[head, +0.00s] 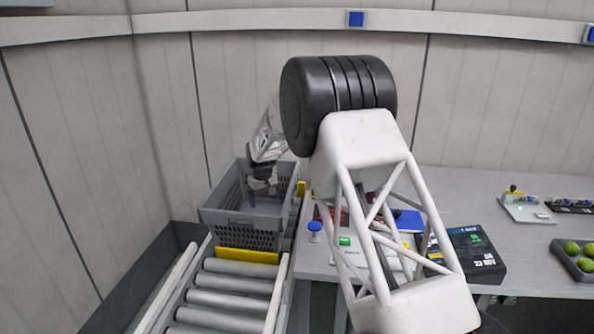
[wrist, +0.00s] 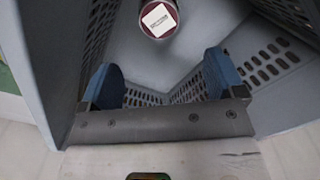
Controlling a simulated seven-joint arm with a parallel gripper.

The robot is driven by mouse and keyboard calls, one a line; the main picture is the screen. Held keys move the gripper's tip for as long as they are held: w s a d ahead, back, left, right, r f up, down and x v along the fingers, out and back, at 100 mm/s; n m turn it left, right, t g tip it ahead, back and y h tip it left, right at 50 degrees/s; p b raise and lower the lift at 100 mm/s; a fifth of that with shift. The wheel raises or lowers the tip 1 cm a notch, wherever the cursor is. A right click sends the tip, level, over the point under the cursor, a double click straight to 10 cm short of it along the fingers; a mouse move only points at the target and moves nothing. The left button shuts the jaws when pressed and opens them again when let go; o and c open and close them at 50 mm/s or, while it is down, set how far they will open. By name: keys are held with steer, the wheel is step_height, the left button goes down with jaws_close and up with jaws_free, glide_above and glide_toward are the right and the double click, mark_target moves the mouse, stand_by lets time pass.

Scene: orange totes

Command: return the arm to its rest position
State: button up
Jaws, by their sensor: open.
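My gripper (head: 262,185) reaches down into a grey perforated crate (head: 245,236) in the head view. In the wrist view, the two blue fingers of my gripper (wrist: 163,82) stand wide apart, with nothing between them. The crate's grey walls (wrist: 40,65) surround them. A dark red round object (wrist: 158,19) with a white label on top lies in the crate, beyond the fingers and apart from them. My white lattice arm link and black joint fill the middle of the head view and hide part of the table.
The crate sits on a roller conveyor (head: 222,294) against a yellow stop (head: 247,256). A grey table (head: 520,262) to the right carries a black box (head: 470,254), a blue button (head: 314,228), and a tray of green balls (head: 577,262). The wall stands close behind.

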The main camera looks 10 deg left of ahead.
steer(key=s+d+r+m, duration=0.1)
steer(key=s+d+r, duration=0.4)
steer(key=d+r, duration=0.25)
steer(key=s+d+r+m, duration=0.1)
steer(key=s+d+r, duration=0.4)
steer(key=d+r, duration=0.25)
steer(key=s+d+r+m+t, duration=0.1)
steer(key=s+d+r, duration=0.4)
steer(key=s+d, duration=0.2)
steer(key=s+d+r+m, duration=0.1)
steer(key=s+d+r, duration=0.4)
steer(key=s+d, duration=0.15)
steer(key=s+d+r+m, duration=0.1)
steer(key=s+d, duration=0.4)
steer(key=s, duration=0.5)
steer(key=s+d+r+m, duration=0.1)
steer(key=s+d, duration=0.5)
steer(key=s, duration=0.4)
steer(key=s+d+f+m, duration=0.1)
steer(key=s+d+f, duration=0.1)
steer(key=s, duration=0.6)
steer(key=s+d+f+m+t, duration=0.1)
steer(key=s+d+f, duration=0.2)
steer(key=s+f, duration=0.2)
steer(key=shift+s+d, duration=0.35)
steer(key=shift+s, duration=1.4)
